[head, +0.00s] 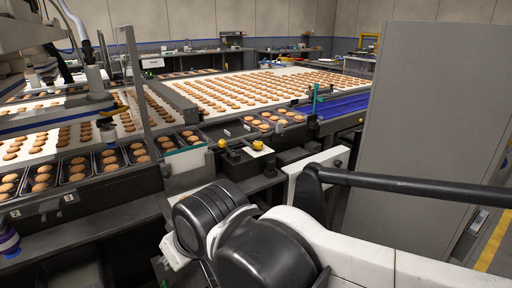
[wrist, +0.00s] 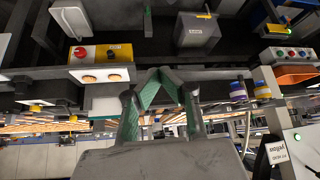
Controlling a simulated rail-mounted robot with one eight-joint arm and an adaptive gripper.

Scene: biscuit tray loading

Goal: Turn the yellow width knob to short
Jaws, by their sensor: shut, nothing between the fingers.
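Two small yellow knobs show in the head view on the dark machine housing beside the biscuit conveyor: a left yellow knob (head: 222,143) and a right yellow knob (head: 257,145) by a white card. I cannot read which one is the width knob. In the wrist view, a grey box (wrist: 198,30) carries a yellow pointer (wrist: 206,15) and a small yellow label too small to read. My gripper (wrist: 154,72) is shut and empty, its fingertips meeting below that box in the picture and apart from it. My gripper is not visible in the head view.
Trays of biscuits (head: 75,178) line the near side of the conveyor. A blue belt (head: 342,106) lies at its right. A tall grey cabinet (head: 425,120) stands to the right. The wrist view shows a red and yellow panel (wrist: 101,53) at left and a button box (wrist: 288,54) at right.

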